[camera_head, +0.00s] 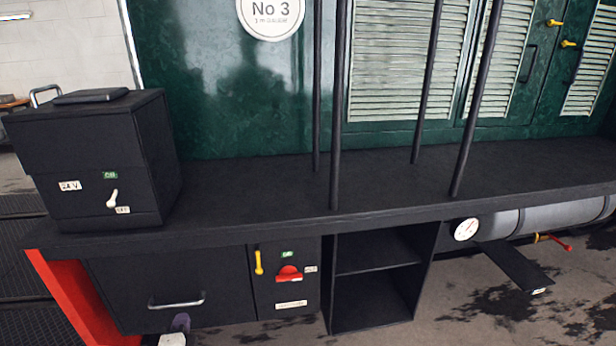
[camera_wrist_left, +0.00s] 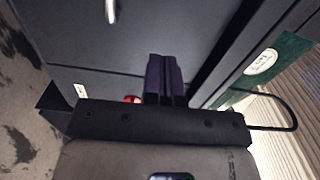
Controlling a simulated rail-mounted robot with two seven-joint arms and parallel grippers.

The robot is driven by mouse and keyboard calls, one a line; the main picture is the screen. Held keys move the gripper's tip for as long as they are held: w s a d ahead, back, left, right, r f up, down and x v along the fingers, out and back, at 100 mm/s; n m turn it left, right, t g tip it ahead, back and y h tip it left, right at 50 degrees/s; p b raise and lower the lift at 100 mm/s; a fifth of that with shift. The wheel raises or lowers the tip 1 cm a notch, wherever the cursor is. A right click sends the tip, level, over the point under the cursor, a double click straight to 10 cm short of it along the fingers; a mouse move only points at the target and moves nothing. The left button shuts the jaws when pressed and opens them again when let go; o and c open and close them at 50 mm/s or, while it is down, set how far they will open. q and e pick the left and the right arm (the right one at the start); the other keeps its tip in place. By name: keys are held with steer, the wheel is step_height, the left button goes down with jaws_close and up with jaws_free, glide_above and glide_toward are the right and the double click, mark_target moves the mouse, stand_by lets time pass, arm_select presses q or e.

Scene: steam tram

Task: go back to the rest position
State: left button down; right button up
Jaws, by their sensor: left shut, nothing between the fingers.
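My left gripper (camera_head: 180,322) shows only in part at the bottom edge of the head view, in front of the black drawer front (camera_head: 165,285) and below its silver handle (camera_head: 176,302). In the left wrist view its dark purple fingers (camera_wrist_left: 165,80) are together, with nothing between them. They point at the dark front panels, and a red knob shows partly behind the gripper body. Whether the fingertips touch the panel I cannot tell. My right gripper is in neither view.
A black box (camera_head: 95,160) with a white switch stands at the left of the deck (camera_head: 260,190). Dark upright poles rise from the deck. Beside the drawer are a red rotary switch (camera_head: 289,273), a yellow lever (camera_head: 259,262) and an open shelf (camera_head: 375,253). A gauge (camera_head: 467,229) hangs further right.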

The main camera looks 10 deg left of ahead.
arm_select(q)
steer(key=s+a+n+g+y, duration=0.35)
steer(key=n+g, duration=0.25)
steer(key=n, duration=0.4)
steer(key=s+d+r+n+g+h+p, duration=0.15)
steer(key=s+d+r+h+p, duration=0.35)
steer(key=s+d, duration=0.55)
steer(key=s+d+r+n+g+h+p, duration=0.15)
steer(key=s+d+r+h+p, duration=0.25)
steer(key=s+d+r+p, duration=0.45)
steer(key=s+d+m+g+p, duration=0.15)
steer(key=s+g+p, duration=0.45)
steer(key=s, duration=1.4)
step_height(320, 180, up, 36)
steer(key=w+t+p, duration=0.1)
steer(key=p, duration=3.7)
step_height(320, 180, down, 57)
steer(key=b, duration=5.7)
steer(key=shift+w+d+f, duration=0.15)
steer(key=shift+d+f, duration=0.05)
steer(key=shift+d, duration=0.25)
